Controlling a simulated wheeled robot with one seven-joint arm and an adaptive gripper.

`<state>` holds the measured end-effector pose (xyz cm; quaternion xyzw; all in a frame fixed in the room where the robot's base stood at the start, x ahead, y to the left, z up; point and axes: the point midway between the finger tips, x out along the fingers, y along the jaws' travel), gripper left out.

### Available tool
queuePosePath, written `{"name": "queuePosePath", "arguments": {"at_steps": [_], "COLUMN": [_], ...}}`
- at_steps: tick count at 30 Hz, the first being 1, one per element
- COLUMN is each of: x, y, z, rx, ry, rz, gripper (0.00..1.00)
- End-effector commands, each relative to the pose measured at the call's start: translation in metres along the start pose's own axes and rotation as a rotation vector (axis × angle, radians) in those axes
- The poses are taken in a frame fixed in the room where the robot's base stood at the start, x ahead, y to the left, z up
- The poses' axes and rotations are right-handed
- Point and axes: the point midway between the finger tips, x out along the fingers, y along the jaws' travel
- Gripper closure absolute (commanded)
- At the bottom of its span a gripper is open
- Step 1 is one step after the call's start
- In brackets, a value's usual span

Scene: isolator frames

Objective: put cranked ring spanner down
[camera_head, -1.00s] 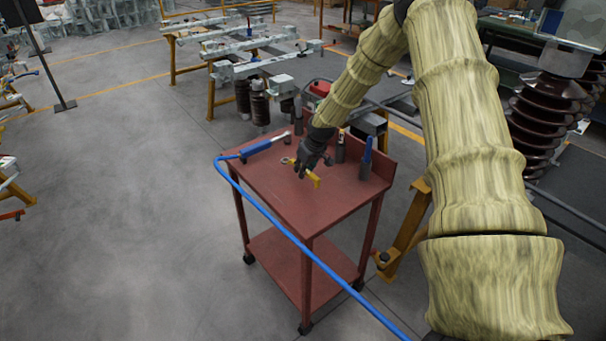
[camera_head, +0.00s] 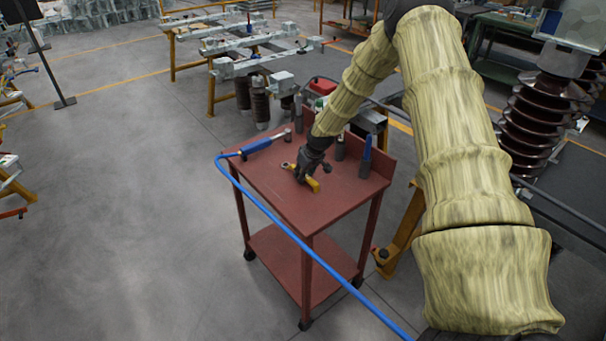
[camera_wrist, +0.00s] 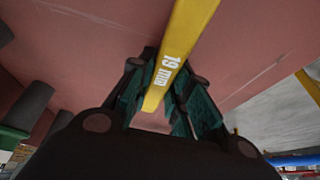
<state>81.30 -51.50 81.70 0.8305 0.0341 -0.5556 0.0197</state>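The cranked ring spanner (camera_head: 314,185) is yellow with a metal ring end toward the upper left in the head view. My gripper (camera_head: 302,178) is low over the red cart top (camera_head: 320,212) with the spanner between its fingers. In the wrist view the yellow handle (camera_wrist: 183,42), marked "19 mm", runs between the green-padded fingers of my gripper (camera_wrist: 166,82), which are shut on it. The spanner is very close to the cart top; I cannot tell whether it touches. The wrist view does not show the ring end.
A blue-handled tool (camera_head: 256,146) lies at the cart's back left. A dark holder with a blue tool (camera_head: 366,158) and a dark cylinder (camera_head: 340,148) stand near the right raised edge. A blue hose (camera_head: 270,216) passes along the cart's front. The cart's front top is clear.

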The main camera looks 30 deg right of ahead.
Motion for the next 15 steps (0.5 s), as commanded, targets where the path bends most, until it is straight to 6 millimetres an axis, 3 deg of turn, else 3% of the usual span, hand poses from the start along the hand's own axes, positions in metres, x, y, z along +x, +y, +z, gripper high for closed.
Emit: {"name": "queuePosePath", "arguments": {"at_steps": [1,3,15], "x": [-0.0001,-0.0001,-0.0041], "y": [0.0001,0.0,0.0], "z": [-0.0001,0.0,-0.0015], "rx": [0.0,0.0,0.0], "ry": [0.0,0.0,0.0], "rz": [0.0,0.0,0.0], "gripper": [0.72,0.59,0.59]}}
